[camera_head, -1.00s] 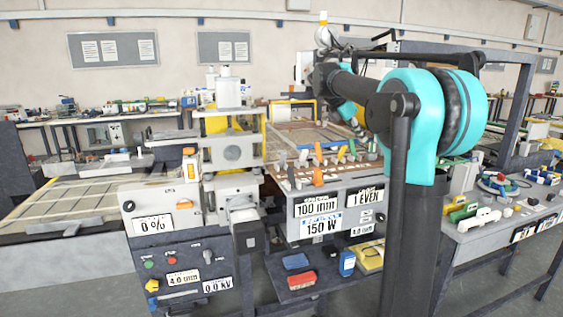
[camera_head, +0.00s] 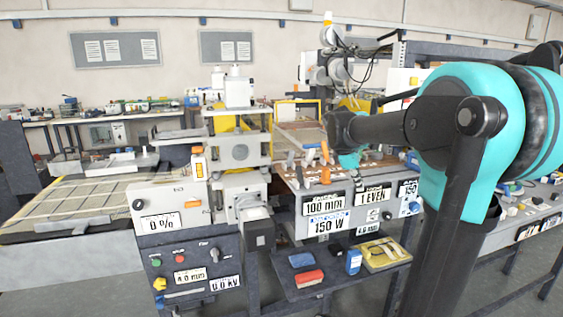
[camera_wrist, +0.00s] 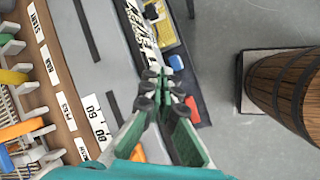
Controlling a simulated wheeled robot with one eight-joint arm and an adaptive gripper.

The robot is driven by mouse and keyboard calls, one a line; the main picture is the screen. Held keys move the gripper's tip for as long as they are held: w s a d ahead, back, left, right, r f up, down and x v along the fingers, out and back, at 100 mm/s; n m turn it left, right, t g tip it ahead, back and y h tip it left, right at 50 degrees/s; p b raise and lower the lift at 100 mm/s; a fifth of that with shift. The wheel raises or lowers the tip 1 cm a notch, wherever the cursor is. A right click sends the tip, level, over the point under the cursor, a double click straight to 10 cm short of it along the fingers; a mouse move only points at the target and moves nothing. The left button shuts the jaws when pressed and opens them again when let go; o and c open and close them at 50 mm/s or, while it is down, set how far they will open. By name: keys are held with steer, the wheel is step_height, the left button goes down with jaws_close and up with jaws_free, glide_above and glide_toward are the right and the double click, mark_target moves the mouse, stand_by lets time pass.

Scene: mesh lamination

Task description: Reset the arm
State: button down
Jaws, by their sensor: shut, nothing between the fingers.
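My gripper (camera_wrist: 155,92) shows in the wrist view with its green fingers together and nothing between them. It points down over the front edge of the machine bench, above a lower shelf. The labelled front panel (camera_head: 327,226) reads 150 W and 100 mm, among other plates.
The shelf holds a red block (camera_head: 309,278), a blue block (camera_head: 301,260), a blue bottle (camera_head: 353,262) and a yellow tray (camera_head: 372,262). Grey floor (camera_wrist: 228,135) is open beside the barrel.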

steer(key=s+a+f+m+y, duration=0.2)
steer(key=s+f+m, duration=0.5)
steer(key=s+f, duration=0.5)
steer(key=s+a+f+m+t+y, duration=0.1)
steer(key=s+a+f+m+y, duration=0.1)
steer(key=s+a+f+m, duration=0.2)
steer(key=s+f+m, duration=0.3)
steer(key=s+f, duration=0.4)
steer(key=s, duration=0.1)
steer(key=shift+s+a+f+y, duration=0.2)
steer(key=shift+s+f+y, duration=0.15)
steer(key=shift+s+y, duration=0.05)
steer(key=shift+w+r, duration=0.1)
